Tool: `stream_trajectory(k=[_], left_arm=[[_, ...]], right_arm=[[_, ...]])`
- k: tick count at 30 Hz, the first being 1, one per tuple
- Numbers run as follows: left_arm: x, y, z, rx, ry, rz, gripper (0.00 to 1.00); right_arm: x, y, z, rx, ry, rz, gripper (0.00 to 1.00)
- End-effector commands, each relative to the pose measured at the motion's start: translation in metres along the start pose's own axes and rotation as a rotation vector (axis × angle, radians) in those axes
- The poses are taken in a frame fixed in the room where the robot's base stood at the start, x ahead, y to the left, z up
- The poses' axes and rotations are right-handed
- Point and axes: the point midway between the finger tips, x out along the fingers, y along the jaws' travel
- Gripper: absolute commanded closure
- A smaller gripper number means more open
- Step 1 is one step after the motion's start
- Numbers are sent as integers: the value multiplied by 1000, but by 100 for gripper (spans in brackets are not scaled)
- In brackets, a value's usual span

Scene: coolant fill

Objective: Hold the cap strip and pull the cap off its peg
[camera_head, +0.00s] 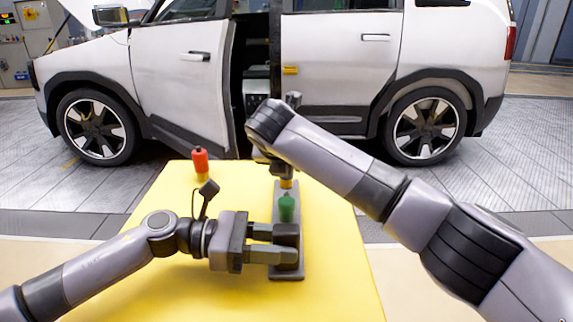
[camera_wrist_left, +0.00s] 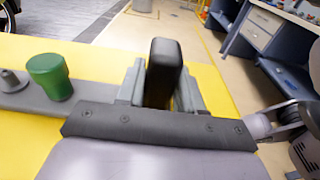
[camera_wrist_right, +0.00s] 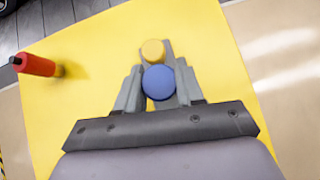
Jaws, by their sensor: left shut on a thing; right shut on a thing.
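The grey cap strip (camera_head: 289,275) lies on the yellow table, running away from me. A green cap (camera_head: 287,208) stands on it; it also shows in the left wrist view (camera_wrist_left: 50,77), beside a bare grey cone-shaped peg (camera_wrist_left: 12,82). My left gripper (camera_head: 290,245) is shut on the dark upright block (camera_wrist_left: 162,72) at the strip's near end. My right gripper (camera_head: 284,170) is above the strip's far end, shut on a blue round-topped cap (camera_wrist_right: 158,82). A yellow round part (camera_wrist_right: 152,51) shows just beyond it. I cannot tell whether this cap touches a peg.
A red and yellow cylinder (camera_head: 200,162) stands at the table's far left; it shows red in the right wrist view (camera_wrist_right: 34,65). The yellow table (camera_head: 345,270) is otherwise mostly bare. A white car (camera_head: 330,75) with an open door gap stands behind it.

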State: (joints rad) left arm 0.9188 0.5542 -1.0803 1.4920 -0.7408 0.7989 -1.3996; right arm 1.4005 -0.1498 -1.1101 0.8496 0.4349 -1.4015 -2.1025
Motion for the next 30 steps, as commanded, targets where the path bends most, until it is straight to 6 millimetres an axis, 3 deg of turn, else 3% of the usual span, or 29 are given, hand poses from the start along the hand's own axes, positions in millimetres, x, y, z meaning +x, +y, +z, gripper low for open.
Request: stream_trajectory(k=[15,23,24,26,30], left_arm=[[0,0,0,0,0,0,88],[0,0,0,0,0,0,88],[0,0,0,0,0,0,54],[0,0,0,0,0,0,34],[0,0,0,0,0,0,34]], right_arm=[[-23,0,22,0,-1,1,94],[-25,0,24,-1,1,0,94],[-25,0,24,-1,1,0,94],[-25,0,24,0,1,0,94],[-25,0,24,0,0,0,94]])
